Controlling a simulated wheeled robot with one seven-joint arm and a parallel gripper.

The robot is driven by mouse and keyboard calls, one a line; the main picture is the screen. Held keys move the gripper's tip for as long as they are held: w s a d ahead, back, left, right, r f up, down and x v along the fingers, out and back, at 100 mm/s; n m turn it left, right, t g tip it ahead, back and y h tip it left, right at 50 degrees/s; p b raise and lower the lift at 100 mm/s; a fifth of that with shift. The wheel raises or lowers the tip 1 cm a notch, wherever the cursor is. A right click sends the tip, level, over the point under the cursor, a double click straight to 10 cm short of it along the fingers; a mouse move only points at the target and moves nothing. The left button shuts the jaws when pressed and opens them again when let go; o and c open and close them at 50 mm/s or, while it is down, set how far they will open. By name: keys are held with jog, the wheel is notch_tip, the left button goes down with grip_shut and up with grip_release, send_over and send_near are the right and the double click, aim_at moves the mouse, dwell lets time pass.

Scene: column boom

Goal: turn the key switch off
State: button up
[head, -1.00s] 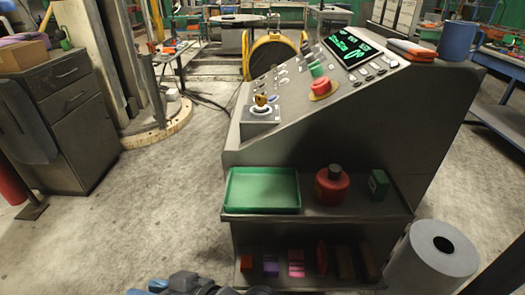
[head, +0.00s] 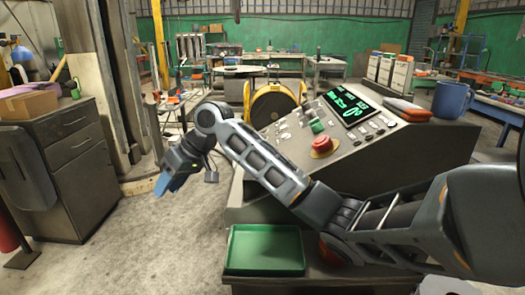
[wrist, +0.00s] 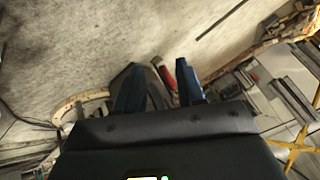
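The grey control console (head: 375,160) stands right of centre in the head view, with a sloped panel. The key switch is hidden behind my arm in the head view, and I cannot make it out in the wrist view. My gripper (head: 165,183) hangs left of the console in the head view, over the floor, its blue fingers angled down and clear of the panel. In the wrist view my gripper (wrist: 159,78) shows two blue fingers apart with nothing held between them.
The panel carries a red mushroom button (head: 322,144), a green control (head: 317,126) and a lit display (head: 348,103). A blue mug (head: 453,100) stands on top. A green tray (head: 265,250) sits on the shelf below. A grey cabinet (head: 85,185) stands at the left.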

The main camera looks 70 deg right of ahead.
jog(key=s+d+r+g+h, duration=0.1)
jog(key=s+d+r+g, duration=0.1)
jog(key=s+d, duration=0.3)
jog(key=s+d+r+m+g+h, duration=0.1)
jog(key=s+d+r, duration=0.3)
jog(key=d, duration=0.5)
jog(key=s+d+r+g+h, duration=0.1)
jog(key=s+d+r+g, duration=0.2)
jog(key=s+d, duration=0.3)
jog(key=shift+s+d+r+m+h+p, duration=0.1)
jog(key=shift+d+r+m+h+p, duration=0.25)
jog(key=shift+d+r, duration=0.25)
jog(key=shift+s+f, duration=0.15)
notch_tip(320, 180, down, 7)
jog(key=shift+d+f+b, duration=0.1)
jog(key=shift+f+b, duration=0.05)
jog(key=shift+b, duration=0.35)
jog(key=shift+c, duration=0.2)
grip_shut()
